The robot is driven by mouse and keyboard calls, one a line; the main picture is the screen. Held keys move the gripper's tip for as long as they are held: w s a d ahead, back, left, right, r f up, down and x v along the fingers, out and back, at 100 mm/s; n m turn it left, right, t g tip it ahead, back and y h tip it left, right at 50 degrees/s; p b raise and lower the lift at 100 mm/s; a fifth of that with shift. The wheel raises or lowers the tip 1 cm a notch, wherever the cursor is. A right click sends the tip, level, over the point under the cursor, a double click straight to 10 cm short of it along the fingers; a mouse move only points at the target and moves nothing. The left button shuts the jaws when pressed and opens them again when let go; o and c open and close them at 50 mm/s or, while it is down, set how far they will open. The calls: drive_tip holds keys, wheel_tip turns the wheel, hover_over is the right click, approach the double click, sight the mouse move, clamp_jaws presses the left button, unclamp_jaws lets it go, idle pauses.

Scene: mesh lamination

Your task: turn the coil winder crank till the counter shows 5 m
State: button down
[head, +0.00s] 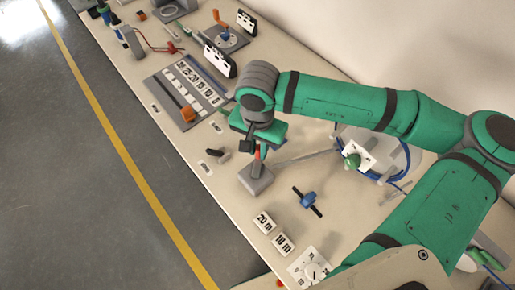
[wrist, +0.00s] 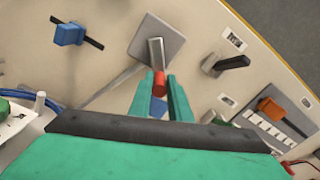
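A grey block (head: 257,179) bears an upright grey post with a red grip (head: 258,152). The wrist view shows the grey plate (wrist: 175,42), its post and the red grip (wrist: 160,84) end-on. My gripper (wrist: 160,88) has its two green fingers on either side of the red grip, with almost no gap showing. A white plate with a green knob (head: 352,160) stands at right beside a blue cable loop (head: 405,165), partly behind my arm. An orange crank (head: 219,18) stands on a blue and white dial at the back. No counter reading in metres is legible, and I cannot tell which crank is the winder's.
A grey panel with an orange slider (head: 187,114) lies left. A black lever (head: 217,153) stands close to my gripper.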

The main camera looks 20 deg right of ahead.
drive_tip(key=shift+d, duration=0.35)
drive_tip(key=shift+s+d+m, duration=0.35)
drive_tip(key=shift+s+m, duration=0.1)
drive_tip(key=shift+m, duration=0.7)
drive_tip(key=shift+s+d+m, duration=0.35)
drive_tip(key=shift+s+m, duration=0.05)
drive_tip(key=shift+m, duration=0.8)
drive_tip(key=shift+s+d+m, duration=0.35)
drive_tip(key=shift+s+m, duration=0.1)
drive_tip(key=shift+m, duration=0.7)
